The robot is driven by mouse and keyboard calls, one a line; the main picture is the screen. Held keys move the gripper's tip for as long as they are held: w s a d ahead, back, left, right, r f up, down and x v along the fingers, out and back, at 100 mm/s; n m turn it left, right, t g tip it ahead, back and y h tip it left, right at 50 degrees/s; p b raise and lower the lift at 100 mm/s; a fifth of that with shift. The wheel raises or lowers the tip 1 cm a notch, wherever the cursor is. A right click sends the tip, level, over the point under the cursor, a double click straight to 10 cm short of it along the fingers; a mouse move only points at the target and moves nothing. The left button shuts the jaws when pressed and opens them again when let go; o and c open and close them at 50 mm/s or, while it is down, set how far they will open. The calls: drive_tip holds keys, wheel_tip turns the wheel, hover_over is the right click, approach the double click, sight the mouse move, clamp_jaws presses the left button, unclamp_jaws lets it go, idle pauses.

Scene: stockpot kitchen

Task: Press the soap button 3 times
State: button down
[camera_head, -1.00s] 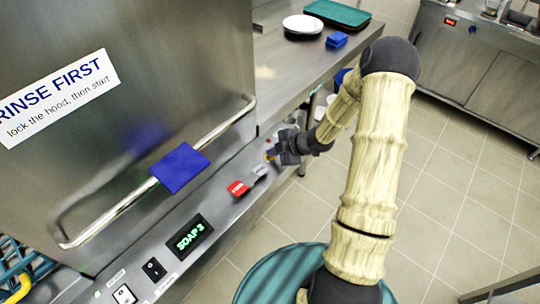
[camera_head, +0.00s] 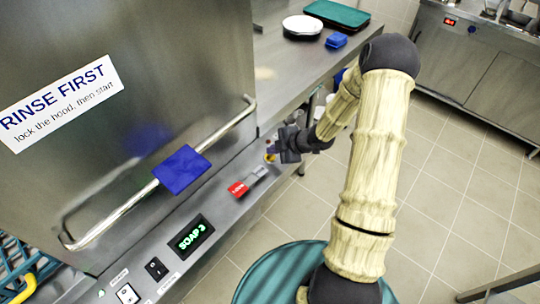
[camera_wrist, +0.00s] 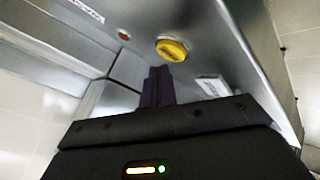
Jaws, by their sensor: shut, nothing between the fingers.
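The yellow soap button (camera_wrist: 172,50) is a round cap on the steel front panel, in the upper middle of the wrist view. In the head view it is a small yellow spot (camera_head: 270,157) beside my fingertips. My gripper (camera_wrist: 158,76) is shut and empty. Its dark fingertips point at the panel, just below and left of the button in the wrist view, with a small gap visible in the picture. In the head view my gripper (camera_head: 274,148) is at the far end of the panel. The panel display (camera_head: 191,235) shows green text that reads SOAP 3.
A red lock tab (camera_head: 238,188) with a grey part sits nearer on the panel. The hood handle (camera_head: 110,212) with a blue grip (camera_head: 182,169) runs above. Open floor lies to the right.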

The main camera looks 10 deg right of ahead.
sight(274, 157)
drive_tip(key=shift+r+p, duration=2.35)
drive_tip(key=shift+r, duration=0.25)
drive_tip(key=shift+d+r, duration=0.1)
drive_tip(key=shift+r, duration=0.05)
drive_tip(key=s+d+r+m+g+h, duration=0.1)
drive_tip(key=s+d+r+m+h, duration=0.1)
drive_tip(key=s+r+m+h, duration=0.55)
drive_tip(key=s+a+r+m+g, duration=0.2)
drive_tip(key=s+a+r+m, duration=0.1)
drive_tip(key=s+r+m, duration=0.5)
drive_tip(key=s+m, duration=0.3)
drive_tip(key=s, duration=0.1)
drive_tip(key=shift+s+r+g+y, duration=0.3)
drive_tip(key=shift+s+y, duration=0.05)
